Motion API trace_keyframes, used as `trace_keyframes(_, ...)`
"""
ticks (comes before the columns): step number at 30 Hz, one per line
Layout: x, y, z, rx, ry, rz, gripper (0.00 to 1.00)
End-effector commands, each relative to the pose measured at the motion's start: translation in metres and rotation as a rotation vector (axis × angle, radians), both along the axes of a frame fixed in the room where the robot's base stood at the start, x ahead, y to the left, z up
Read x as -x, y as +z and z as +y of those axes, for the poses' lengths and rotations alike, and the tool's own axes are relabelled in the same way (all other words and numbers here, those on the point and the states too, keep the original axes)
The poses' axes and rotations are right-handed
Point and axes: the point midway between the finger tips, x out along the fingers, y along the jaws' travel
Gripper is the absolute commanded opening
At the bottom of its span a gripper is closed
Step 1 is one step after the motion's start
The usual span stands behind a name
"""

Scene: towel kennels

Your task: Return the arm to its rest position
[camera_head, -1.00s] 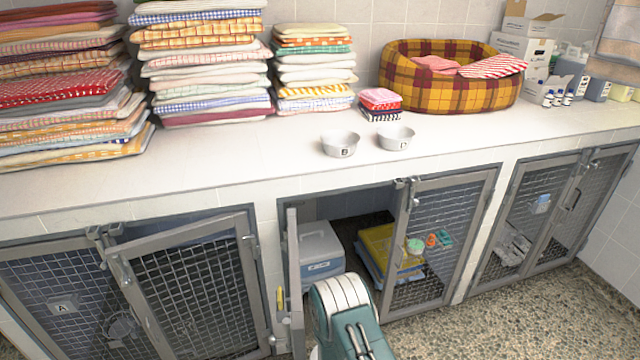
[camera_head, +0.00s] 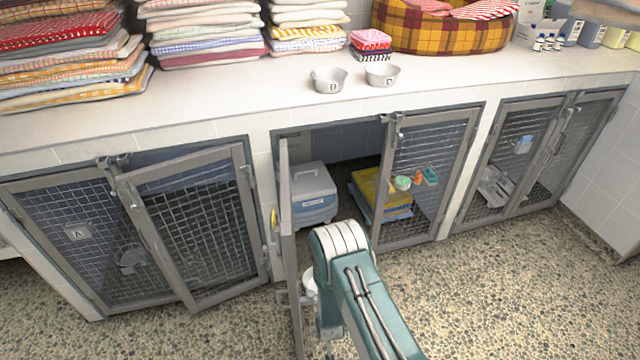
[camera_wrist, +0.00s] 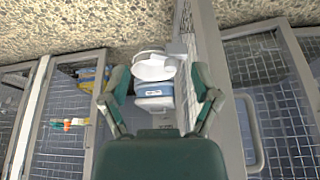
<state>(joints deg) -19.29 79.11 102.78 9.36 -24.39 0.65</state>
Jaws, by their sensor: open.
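My teal arm (camera_head: 365,300) reaches forward and down in front of the middle kennel in the head view. My gripper (camera_wrist: 160,85) shows in the wrist view with its two fingers spread and nothing held. A white bowl (camera_wrist: 155,65) at the open kennel door (camera_wrist: 205,60) appears between the fingers, seemingly beyond them; I cannot tell the exact gap. In the head view the bowl (camera_head: 309,285) is partly hidden behind my arm, beside the open door (camera_head: 289,240). My gripper is mostly hidden there.
The open kennel holds a blue-and-white box (camera_head: 312,195) and folded yellow and blue cloths (camera_head: 375,195). The left kennel door (camera_head: 190,225) stands ajar. Two metal bowls (camera_head: 328,80) (camera_head: 381,75) and towel stacks (camera_head: 205,30) are on the counter (camera_head: 220,105). Pebbled floor (camera_head: 520,290) is clear at right.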

Motion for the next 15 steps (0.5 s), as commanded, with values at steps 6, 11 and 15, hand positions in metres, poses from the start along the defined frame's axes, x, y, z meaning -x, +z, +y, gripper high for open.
trace_keyframes(6, -0.009, 0.015, 0.001, -0.005, -0.003, -0.003, 0.79)
trace_keyframes(11, -0.019, 0.034, 0.002, -0.01, -0.006, -0.005, 0.79)
trace_keyframes(15, -0.029, 0.056, 0.002, -0.017, -0.011, -0.007, 0.79)
